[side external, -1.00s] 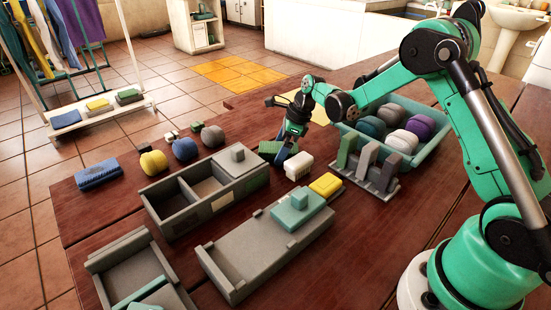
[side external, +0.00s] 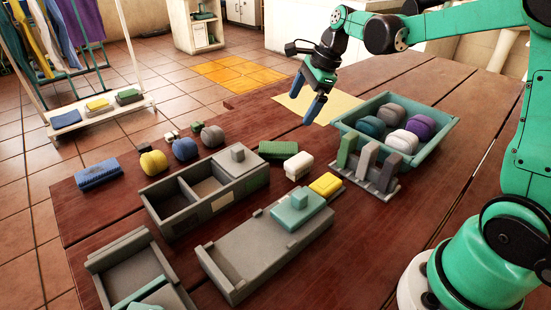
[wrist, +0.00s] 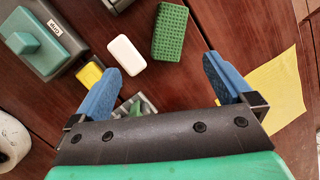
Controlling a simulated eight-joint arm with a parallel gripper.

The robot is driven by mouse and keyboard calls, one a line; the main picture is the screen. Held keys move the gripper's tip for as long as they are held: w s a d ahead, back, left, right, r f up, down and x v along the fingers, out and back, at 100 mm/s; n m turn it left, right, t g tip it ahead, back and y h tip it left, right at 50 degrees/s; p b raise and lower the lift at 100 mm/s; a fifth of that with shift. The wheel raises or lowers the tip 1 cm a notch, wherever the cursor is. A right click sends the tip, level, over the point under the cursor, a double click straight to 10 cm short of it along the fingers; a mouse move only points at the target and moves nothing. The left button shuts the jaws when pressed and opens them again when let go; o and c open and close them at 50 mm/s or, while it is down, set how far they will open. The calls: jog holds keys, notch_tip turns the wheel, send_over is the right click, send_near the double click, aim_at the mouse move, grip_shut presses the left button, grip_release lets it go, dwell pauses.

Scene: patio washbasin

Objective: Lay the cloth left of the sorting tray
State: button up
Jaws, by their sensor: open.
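A flat pale yellow sheet, which looks like the cloth (side external: 322,104), lies on the wooden table behind the teal bin. It also shows at the right of the wrist view (wrist: 277,90). My gripper (side external: 306,100) is open and empty, raised above the table near the cloth's left side. Its blue fingers (wrist: 162,66) are spread, with nothing between them. A grey tray with compartments (side external: 172,212), which looks like the sorting tray, stands left of the table's middle. A grey lid-like block with a knob covers its right end.
A green ridged block (side external: 278,150) and a white block (side external: 298,166) lie right of the compartment tray. A teal bin (side external: 446,138) holds several rounded bundles. A grey rack (side external: 372,180) stands before it.

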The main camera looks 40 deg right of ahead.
jog(key=s+a+n+t+h, duration=0.1)
jog(key=s+a+n, duration=0.3)
jog(key=n, duration=0.7)
jog(key=s+a+n+t+h, duration=0.1)
jog(key=s+a+n, duration=0.3)
jog(key=s+n, duration=0.4)
jog(key=n+t, duration=0.1)
jog(key=n, duration=0.2)
jog(key=shift+n+t, duration=0.3)
jog(key=shift+n, duration=0.1)
jog(key=shift+s, duration=0.1)
